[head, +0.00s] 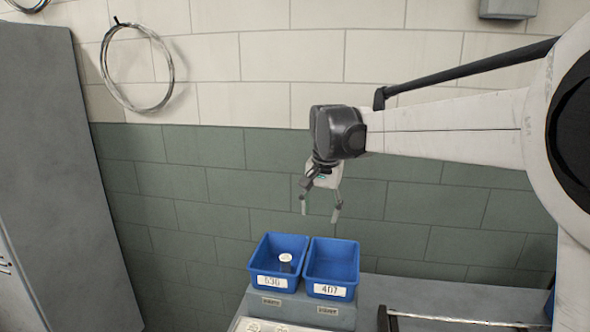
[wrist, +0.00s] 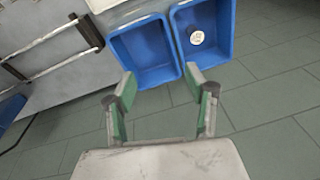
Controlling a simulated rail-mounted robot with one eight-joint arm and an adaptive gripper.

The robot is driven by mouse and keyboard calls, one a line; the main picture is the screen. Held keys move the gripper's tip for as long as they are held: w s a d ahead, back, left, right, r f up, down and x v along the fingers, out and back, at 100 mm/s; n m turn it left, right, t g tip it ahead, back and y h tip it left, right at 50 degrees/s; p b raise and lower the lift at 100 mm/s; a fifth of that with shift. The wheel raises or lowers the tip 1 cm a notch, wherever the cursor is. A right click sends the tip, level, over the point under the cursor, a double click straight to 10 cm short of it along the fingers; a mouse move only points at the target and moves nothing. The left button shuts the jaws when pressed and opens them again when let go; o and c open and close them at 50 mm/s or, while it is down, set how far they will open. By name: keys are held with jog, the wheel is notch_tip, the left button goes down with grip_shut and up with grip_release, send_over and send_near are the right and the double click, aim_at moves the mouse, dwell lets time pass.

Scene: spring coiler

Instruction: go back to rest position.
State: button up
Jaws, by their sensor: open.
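My gripper (head: 320,211) hangs from my arm with its fingers pointing down, above and behind the two blue bins. Its fingers are apart with nothing between them; they also show in the wrist view (wrist: 162,92). The left bin (head: 255,262), labelled 536 or similar, holds a round white-topped item (head: 286,258). The right bin (head: 348,270), labelled 407, looks empty. In the wrist view the empty bin (wrist: 150,55) is on the left and the bin with the round item (wrist: 196,38) is on the right.
The bins stand on a grey ledge (head: 290,304). A rail frame (head: 450,320) lies on the surface to the right. A grey cabinet (head: 60,170) stands at the left. A wire coil (head: 168,92) hangs on the tiled wall. The air around my gripper is clear.

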jog(key=s+d+f+n+t+b, duration=0.2)
jog(key=s+d, duration=0.4)
jog(key=s, duration=0.6)
jog(key=s+d+f+n+t+b, duration=0.15)
jog(key=s+d, duration=0.35)
jog(key=s, duration=0.7)
jog(key=s+d+f+t+b, duration=0.1)
jog(key=s+d+f, duration=0.1)
jog(key=s+f, duration=0.5)
jog(key=shift+s+d+f+n, duration=0.35)
jog(key=shift+s, duration=0.6)
